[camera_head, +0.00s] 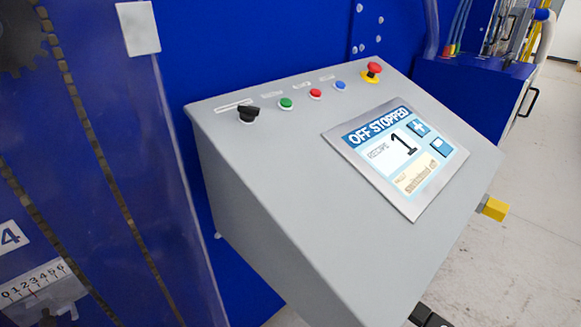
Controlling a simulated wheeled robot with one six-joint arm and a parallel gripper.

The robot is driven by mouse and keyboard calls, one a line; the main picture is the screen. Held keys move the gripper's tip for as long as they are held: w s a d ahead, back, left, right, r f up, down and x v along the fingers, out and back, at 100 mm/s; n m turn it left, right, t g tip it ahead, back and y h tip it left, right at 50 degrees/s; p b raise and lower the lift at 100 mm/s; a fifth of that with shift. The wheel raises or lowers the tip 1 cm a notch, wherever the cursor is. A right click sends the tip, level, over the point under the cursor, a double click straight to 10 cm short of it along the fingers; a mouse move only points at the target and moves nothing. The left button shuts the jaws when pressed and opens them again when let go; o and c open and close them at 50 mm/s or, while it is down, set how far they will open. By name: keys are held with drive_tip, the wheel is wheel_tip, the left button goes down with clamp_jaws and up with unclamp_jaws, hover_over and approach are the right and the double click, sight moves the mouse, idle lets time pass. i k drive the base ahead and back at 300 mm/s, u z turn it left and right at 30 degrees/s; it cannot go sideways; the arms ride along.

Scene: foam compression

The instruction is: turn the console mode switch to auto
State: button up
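The mode switch (248,115) is a black rotary knob at the upper left of the grey sloped console (270,190). A small label lies just behind it, too small to read. The console's screen (396,158) reads "OFF STOPPED", with a large 1 and "switched off" below. Dark blocks (428,316) at the bottom edge, below the console, look like the tip of my gripper, mostly cut off by the frame. They are well away from the switch. I cannot tell whether they are open or shut.
Right of the switch are a green button (286,104), a red button (315,94), a blue button (340,85) and a red emergency stop (373,70) on yellow. A yellow part (494,208) sticks out at the console's right side. Open floor (520,260) lies right.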

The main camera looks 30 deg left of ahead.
sight(248, 114)
drive_tip(key=u, duration=0.6)
drive_tip(key=k, duration=0.4)
drive_tip(key=u, duration=0.4)
drive_tip(key=i, duration=0.45)
drive_tip(key=z, duration=0.05)
